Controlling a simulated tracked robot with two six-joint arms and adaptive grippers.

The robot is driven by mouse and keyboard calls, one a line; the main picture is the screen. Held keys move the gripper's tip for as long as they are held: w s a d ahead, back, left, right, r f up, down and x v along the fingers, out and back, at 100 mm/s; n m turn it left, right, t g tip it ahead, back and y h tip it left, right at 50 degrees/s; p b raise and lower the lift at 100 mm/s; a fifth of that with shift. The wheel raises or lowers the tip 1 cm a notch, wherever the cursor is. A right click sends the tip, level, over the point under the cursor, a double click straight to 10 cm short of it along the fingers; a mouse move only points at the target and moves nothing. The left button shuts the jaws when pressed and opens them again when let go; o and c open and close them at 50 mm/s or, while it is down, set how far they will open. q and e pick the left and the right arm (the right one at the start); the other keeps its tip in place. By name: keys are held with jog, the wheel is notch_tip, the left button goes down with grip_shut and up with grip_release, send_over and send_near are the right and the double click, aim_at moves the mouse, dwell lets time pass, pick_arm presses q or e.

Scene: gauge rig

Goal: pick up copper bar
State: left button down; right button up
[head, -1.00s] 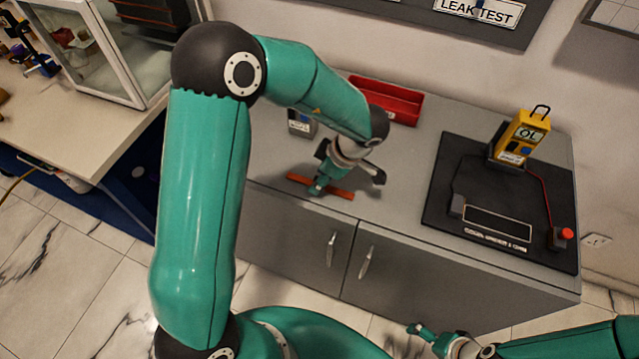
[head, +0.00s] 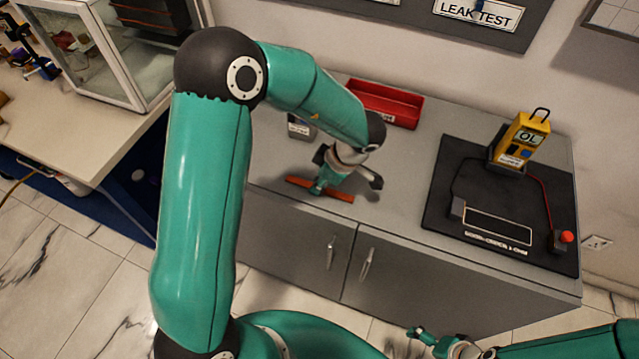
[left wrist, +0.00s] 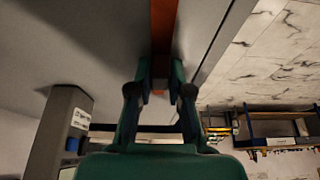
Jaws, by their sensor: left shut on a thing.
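The copper bar (head: 338,193) is a thin orange-brown strip near the front edge of the grey cabinet top. My left gripper (head: 318,187) is at the middle of the bar, with its fingers closed around it. In the left wrist view the bar (left wrist: 163,40) runs up the picture from between the two green fingertips (left wrist: 160,84). I cannot tell whether the bar is clear of the surface. My right gripper (head: 424,335) shows small at the bottom, away from the bar; its jaw state is unclear.
A red tray (head: 400,112) stands behind the gripper, and a small grey device (head: 299,127) stands behind-left. At right, a black mat (head: 440,190) holds a yellow meter (head: 522,138) marked OL, with a red lead. Grey top lies free between bar and mat.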

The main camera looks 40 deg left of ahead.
pick_arm(q)
jog(key=shift+r, duration=0.15)
notch_tip(320, 180, up, 20)
jog(key=p, duration=0.2)
jog(key=shift+p, duration=0.3)
dwell(0.4)
